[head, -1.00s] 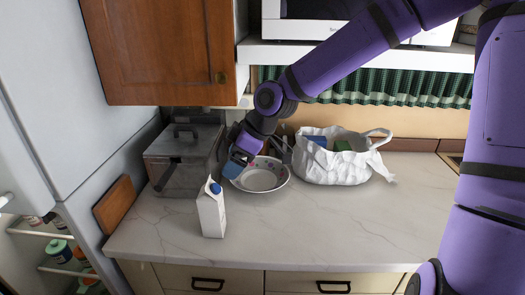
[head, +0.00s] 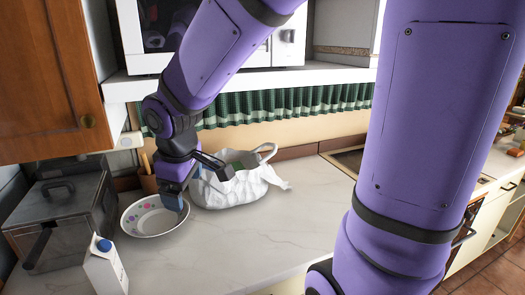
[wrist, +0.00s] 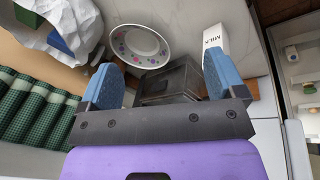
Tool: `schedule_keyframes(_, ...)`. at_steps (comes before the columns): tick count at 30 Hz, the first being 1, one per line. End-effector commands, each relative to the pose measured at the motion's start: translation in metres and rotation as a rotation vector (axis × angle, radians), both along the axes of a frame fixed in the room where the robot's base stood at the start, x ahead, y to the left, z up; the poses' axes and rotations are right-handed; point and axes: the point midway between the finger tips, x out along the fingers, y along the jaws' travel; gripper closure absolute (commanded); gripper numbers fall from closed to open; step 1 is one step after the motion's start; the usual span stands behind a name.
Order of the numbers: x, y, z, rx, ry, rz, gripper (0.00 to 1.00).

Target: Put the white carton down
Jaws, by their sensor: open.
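The white carton (head: 106,272) with a blue cap stands upright on the pale marble counter (head: 215,255), at the lower left in the head view. In the wrist view the carton (wrist: 212,38) shows at the upper right, partly behind one finger. My gripper (head: 174,196) is above the counter by the bowl's right rim in the head view, apart from the carton. In the wrist view its two blue fingers (wrist: 162,80) are spread wide with nothing between them.
A white bowl with coloured dots (head: 150,222) sits right of the carton. A grey metal box with a lid (head: 62,212) is at the left. A white bag (head: 225,190) with things in it stands behind my gripper. The counter front is clear.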

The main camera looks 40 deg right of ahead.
Motion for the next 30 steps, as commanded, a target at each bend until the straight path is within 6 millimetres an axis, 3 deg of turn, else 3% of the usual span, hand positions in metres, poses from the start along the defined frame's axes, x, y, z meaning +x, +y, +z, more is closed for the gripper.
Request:
schedule_keyframes(9, -0.07, -0.04, 0.067, 0.051, -0.138, -0.308, 0.11)
schedule_keyframes(18, -0.137, -0.071, 0.102, 0.235, -0.22, -0.528, 0.11)
schedule_keyframes(24, -0.156, -0.079, 0.106, 0.306, -0.227, -0.585, 0.11)
schedule_keyframes(30, -0.157, -0.08, 0.107, 0.314, -0.227, -0.59, 0.11)
